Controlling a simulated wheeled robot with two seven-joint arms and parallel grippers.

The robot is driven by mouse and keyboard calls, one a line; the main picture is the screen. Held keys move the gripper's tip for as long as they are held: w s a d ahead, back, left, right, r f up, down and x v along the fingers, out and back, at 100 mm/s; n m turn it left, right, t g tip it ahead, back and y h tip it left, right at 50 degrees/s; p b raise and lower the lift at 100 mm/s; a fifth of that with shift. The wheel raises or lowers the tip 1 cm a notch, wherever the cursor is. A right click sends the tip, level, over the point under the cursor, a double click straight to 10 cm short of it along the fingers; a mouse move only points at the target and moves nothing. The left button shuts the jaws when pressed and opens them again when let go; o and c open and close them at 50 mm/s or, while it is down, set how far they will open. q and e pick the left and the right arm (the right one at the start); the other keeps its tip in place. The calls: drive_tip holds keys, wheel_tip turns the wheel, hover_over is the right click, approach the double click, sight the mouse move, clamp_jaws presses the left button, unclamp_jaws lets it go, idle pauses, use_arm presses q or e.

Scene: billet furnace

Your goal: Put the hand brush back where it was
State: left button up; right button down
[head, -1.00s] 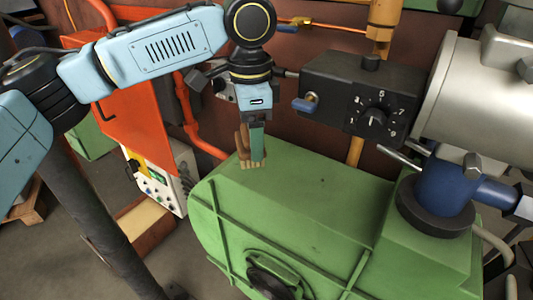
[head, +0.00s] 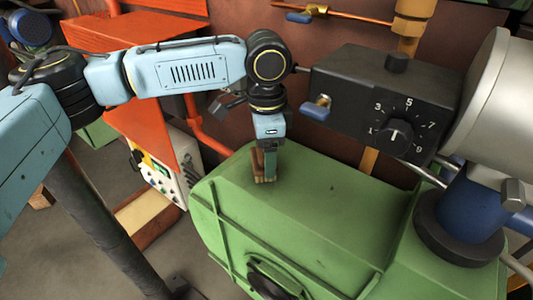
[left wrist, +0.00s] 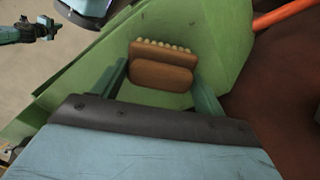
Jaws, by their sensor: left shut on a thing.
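The hand brush (head: 257,164) has a brown wooden body with pale bristles. It is in my left gripper (head: 270,166), over the left back part of the green housing's top (head: 310,205). In the left wrist view the brush (left wrist: 162,72) lies between the two green fingers (left wrist: 160,86), bristles pointing away from the wrist. I cannot tell whether the bristles touch the green top. A dark gripper, apparently my right one (left wrist: 42,30), shows at the upper left of the left wrist view; its jaws are too small to read.
A black control box (head: 385,100) with a numbered dial and a blue-handled valve (head: 316,107) stand right of the left gripper. An orange panel (head: 150,120) and a button box (head: 165,175) are at left. The green top is clear in front of the brush.

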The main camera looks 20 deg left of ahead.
use_arm(q)
drive_tip(key=shift+f, duration=0.6)
drive_tip(key=o, duration=1)
drive_tip(key=shift+w, duration=0.1)
wheel_tip(320, 180, up, 12)
drive_tip(key=shift+r+p, duration=0.1)
drive_tip(key=shift+p, duration=0.35)
